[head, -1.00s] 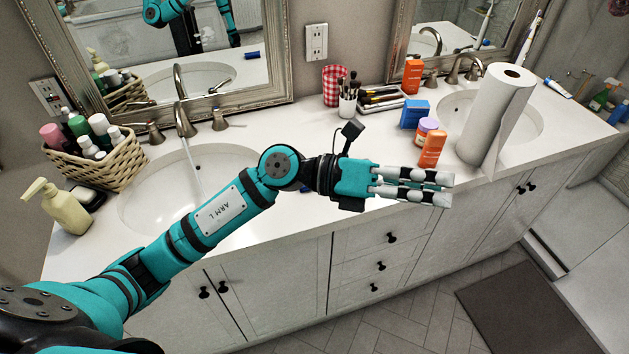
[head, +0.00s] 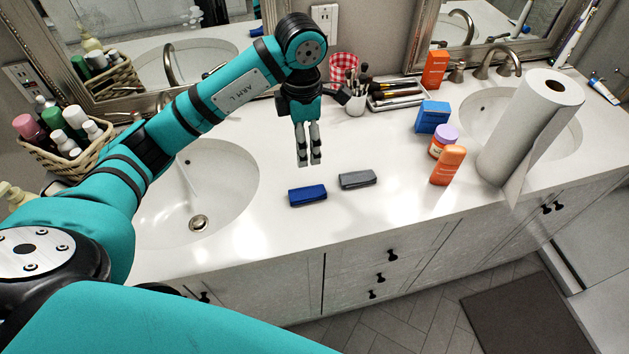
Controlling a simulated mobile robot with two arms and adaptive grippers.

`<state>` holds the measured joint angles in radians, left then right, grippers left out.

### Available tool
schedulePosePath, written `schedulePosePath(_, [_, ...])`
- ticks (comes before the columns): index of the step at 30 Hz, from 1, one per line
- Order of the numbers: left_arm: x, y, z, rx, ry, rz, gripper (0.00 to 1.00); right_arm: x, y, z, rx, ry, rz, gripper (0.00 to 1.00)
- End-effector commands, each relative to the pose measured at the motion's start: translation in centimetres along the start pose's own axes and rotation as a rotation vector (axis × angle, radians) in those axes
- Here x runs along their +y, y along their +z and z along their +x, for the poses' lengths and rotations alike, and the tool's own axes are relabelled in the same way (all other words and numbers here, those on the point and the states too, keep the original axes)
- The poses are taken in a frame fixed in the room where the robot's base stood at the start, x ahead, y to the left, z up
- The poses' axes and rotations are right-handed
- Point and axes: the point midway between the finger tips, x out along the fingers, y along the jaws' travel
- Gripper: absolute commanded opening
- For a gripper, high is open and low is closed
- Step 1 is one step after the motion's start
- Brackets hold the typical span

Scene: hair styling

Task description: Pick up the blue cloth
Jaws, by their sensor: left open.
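The blue cloth (head: 308,195), a small folded block, lies on the white counter (head: 270,232) just right of the left sink, near the front edge. A similar grey folded cloth (head: 357,179) lies just to its right. My left gripper (head: 309,163) points down above the counter, a little behind the blue cloth and apart from it in the picture. Its fingers are open with nothing between them. My right gripper is not in view.
The left sink (head: 205,185) is beside the blue cloth. A cup of brushes (head: 356,103) and a brush tray (head: 395,95) stand behind. An orange bottle (head: 447,165), a purple-lidded jar (head: 442,142), a blue box (head: 432,117) and a paper towel roll (head: 530,125) stand to the right.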

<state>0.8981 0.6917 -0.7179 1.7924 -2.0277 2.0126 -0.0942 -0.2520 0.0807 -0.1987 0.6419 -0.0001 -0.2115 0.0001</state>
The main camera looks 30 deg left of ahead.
Motion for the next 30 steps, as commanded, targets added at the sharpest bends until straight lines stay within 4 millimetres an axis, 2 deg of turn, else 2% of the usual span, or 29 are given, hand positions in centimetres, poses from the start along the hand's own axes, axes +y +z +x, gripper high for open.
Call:
schedulePosePath(1, [-0.3,0.0,1.3,0.003,-0.01,0.002,0.66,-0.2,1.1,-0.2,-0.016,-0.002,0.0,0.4])
schedulePosePath(6, [-0.3,0.0,4.7,0.003,-0.009,0.0,0.66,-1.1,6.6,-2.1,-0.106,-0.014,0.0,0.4])
schedulePosePath(9, [-0.3,0.0,6.8,0.002,-0.009,0.0,0.66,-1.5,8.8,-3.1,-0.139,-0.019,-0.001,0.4])
schedulePosePath(12, [-0.3,0.1,8.6,0.0,-0.008,0.001,0.66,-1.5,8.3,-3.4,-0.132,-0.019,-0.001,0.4])
schedulePosePath(18, [-0.2,0.1,10.3,-0.002,-0.004,0.002,0.66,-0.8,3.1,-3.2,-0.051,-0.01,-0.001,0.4])
schedulePosePath(21, [-0.3,0.2,11.0,-0.001,-0.007,0.002,0.66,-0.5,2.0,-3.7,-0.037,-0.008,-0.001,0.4])
schedulePosePath(25, [-0.5,0.5,12.8,0.0,-0.01,0.002,0.66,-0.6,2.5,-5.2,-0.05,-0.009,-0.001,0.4])
schedulePosePath(30, [-0.4,0.5,15.1,-0.002,-0.005,0.001,0.66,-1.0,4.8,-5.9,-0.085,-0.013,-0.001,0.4])
